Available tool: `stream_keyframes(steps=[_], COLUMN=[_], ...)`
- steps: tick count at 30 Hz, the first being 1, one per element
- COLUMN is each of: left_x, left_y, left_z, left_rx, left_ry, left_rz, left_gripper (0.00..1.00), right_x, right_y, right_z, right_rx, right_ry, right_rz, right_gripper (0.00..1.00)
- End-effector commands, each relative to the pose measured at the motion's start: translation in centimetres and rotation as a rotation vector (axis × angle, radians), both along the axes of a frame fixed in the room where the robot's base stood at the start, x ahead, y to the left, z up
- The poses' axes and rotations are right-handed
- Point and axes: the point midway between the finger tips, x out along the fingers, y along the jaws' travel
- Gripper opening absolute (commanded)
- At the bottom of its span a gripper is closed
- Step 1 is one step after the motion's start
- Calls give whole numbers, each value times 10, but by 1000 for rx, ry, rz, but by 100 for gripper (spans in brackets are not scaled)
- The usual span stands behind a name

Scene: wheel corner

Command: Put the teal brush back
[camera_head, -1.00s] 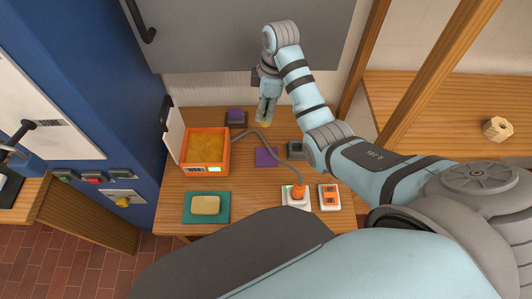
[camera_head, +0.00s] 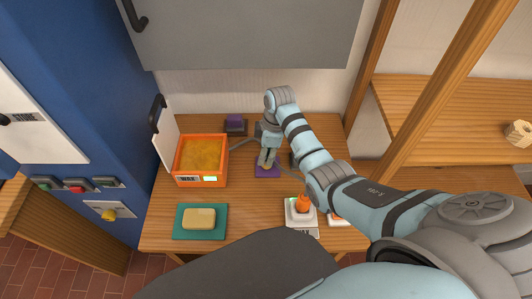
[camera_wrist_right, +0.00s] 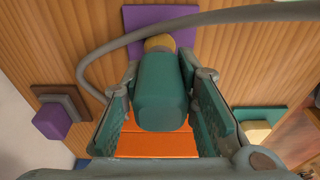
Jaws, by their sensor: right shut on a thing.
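My right gripper (camera_head: 266,158) is shut on the teal brush (camera_wrist_right: 162,92). The teal handle lies between both fingers in the wrist view, with a yellowish end (camera_wrist_right: 158,43) pointing away. In the head view the gripper points down over the purple mat (camera_head: 267,172). The mat also shows in the wrist view (camera_wrist_right: 185,24), beyond the brush. I cannot tell whether the brush touches it. My left gripper is not in view.
An orange wax box (camera_head: 202,158) with its lid open stands to the left. A grey hose (camera_wrist_right: 100,60) crosses near the brush. A purple block (camera_head: 235,122) sits behind on a dark stand. A yellow block (camera_head: 199,218) on a teal mat and an orange-topped device (camera_head: 301,207) are in front.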

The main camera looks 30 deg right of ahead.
Motion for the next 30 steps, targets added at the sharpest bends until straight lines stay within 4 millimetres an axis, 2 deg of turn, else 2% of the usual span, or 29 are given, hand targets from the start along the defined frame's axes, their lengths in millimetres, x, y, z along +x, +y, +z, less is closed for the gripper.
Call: stream_keyframes(steps=[2,3,6,7,16,20,30], left_x=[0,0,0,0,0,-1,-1], left_y=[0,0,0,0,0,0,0], left_z=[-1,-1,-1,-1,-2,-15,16], left_rx=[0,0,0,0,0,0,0], left_ry=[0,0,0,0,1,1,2], left_rz=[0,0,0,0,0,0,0], left_gripper=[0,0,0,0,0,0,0], right_x=[0,0,0,0,0,0,-4], right_y=[0,0,0,0,0,0,-9], right_z=[-3,-4,-3,-3,-4,-7,87], right_rx=[0,0,0,0,0,0,-1], right_ry=[1,1,1,1,0,-1,-4], right_rz=[0,0,0,0,0,1,-1], right_gripper=[0,29,45,47,47,47,47])
